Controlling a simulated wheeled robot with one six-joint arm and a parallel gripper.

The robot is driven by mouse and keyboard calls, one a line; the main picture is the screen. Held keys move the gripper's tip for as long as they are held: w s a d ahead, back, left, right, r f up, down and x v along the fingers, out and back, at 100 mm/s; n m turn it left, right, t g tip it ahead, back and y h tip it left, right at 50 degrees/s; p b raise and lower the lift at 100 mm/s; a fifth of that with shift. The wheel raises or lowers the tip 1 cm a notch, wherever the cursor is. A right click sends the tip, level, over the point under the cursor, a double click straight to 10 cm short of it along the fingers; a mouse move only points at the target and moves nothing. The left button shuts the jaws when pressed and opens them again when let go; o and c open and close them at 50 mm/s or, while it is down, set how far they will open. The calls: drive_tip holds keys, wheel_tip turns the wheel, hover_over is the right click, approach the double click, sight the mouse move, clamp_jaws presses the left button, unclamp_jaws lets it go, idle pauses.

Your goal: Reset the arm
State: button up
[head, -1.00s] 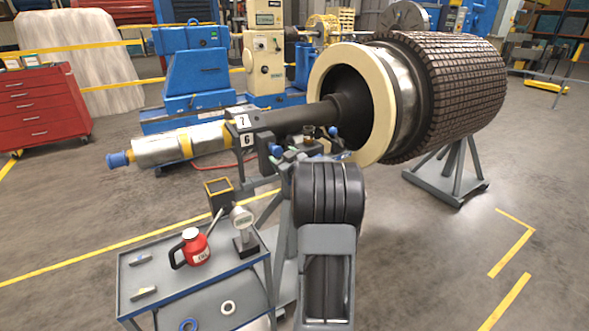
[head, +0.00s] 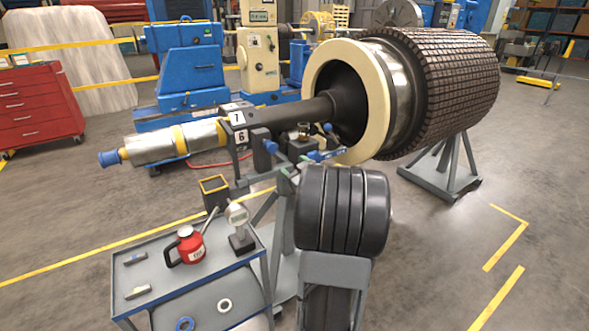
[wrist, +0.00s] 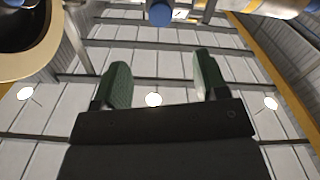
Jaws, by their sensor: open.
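My gripper (wrist: 158,84) shows in the wrist view with its two green-padded fingers spread apart and nothing between them. Behind the fingers are ceiling panels and round lamps, so the wrist camera faces upward.
A grey cart (head: 190,283) at the lower left holds a red oil can (head: 190,246), a dial gauge (head: 239,228) and rings. A red tool cabinet (head: 38,108) stands at far left. Blue machines (head: 188,68) stand behind. Floor on the right is open, with yellow lines.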

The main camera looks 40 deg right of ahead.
idle(0.3)
drive_tip(key=s+d+f+m+g+h, duration=0.3)
drive_tip(key=d+f+g+h, duration=0.1)
drive_tip(key=f+g, duration=0.15)
drive_tip(key=s+a+f+m+g+y+p, duration=0.1)
drive_tip(key=s+a+f+m+g+p, duration=0.15)
drive_tip(key=s+a+g, duration=0.35)
drive_tip(key=s+a+r+n+y+p, duration=0.1)
drive_tip(key=a+r+y+p, duration=0.1)
drive_tip(key=a, duration=0.8)
drive_tip(key=s+a+r+n+g+y+p, duration=0.1)
drive_tip(key=a+r, duration=0.4)
drive_tip(key=a, duration=0.5)
drive_tip(key=s+a+r+n+g+y+p, duration=0.1)
drive_tip(key=s+a+r+n+y+p, duration=0.1)
drive_tip(key=a, duration=0.8)
drive_tip(key=shift+s+a+r+n+y+p, duration=0.25)
drive_tip(key=shift+s+r+n+y+p, duration=0.1)
drive_tip(key=shift+s+r+y+p, duration=0.45)
drive_tip(key=shift+w+a+r+g, duration=0.15)
drive_tip(key=shift+w+a+g, duration=0.1)
drive_tip(key=shift+a, duration=0.1)
drive_tip(key=shift+c, duration=0.2)
